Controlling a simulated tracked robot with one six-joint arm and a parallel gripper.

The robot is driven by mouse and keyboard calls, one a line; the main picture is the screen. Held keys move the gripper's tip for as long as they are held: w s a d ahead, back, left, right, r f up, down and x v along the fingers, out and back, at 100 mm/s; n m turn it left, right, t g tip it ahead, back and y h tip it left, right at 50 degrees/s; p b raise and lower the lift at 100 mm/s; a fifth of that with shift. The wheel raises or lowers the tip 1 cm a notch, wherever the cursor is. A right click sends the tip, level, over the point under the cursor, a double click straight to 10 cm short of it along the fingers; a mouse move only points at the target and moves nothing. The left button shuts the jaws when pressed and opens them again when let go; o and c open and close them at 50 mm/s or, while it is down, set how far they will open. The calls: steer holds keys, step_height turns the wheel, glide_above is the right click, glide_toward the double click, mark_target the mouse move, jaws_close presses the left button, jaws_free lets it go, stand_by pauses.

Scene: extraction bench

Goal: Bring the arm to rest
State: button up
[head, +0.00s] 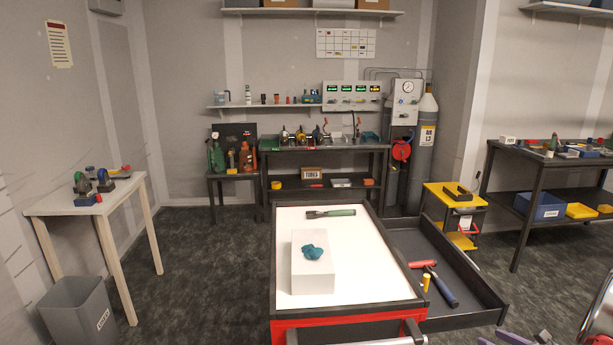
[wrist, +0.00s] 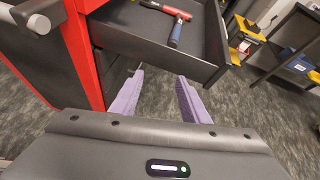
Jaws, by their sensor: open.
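My gripper (wrist: 160,84) shows in the wrist view with its two purple fingers apart and nothing between them. Carpet shows beyond the fingertips, below the front of the open drawer (wrist: 205,68). In the head view only bits of my purple gripper (head: 518,338) show at the bottom right edge, in front of the drawer. Most of my arm is out of the head view.
The open drawer (head: 490,301) juts right from the red and black cabinet (head: 340,323) and holds a red and blue hammer (head: 440,285) and a yellow cylinder (head: 426,280).

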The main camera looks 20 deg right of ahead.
steer(key=s+a+r+n+g+y, duration=0.1)
steer(key=a+r+n+g+y, duration=0.25)
steer(key=a+n, duration=0.8)
steer(key=s+a+r+n+g+y, duration=0.15)
steer(key=a+r+n+g, duration=0.35)
steer(key=a, duration=1.1)
steer(key=s+a+r+n+h, duration=0.1)
steer(key=s+a+r+n, duration=0.1)
steer(key=a+r+n, duration=0.2)
steer(key=s+a+r+n+t+h, duration=0.1)
steer(key=a+r+n, duration=0.4)
steer(key=a, duration=0.8)
steer(key=s+a+r+n+h, duration=0.1)
steer(key=s+a+r+n, duration=0.3)
steer(key=a+n, duration=0.4)
steer(key=shift+a+r+n+h, duration=0.35)
steer(key=shift+r+n, duration=0.35)
steer(key=shift+n, duration=0.35)
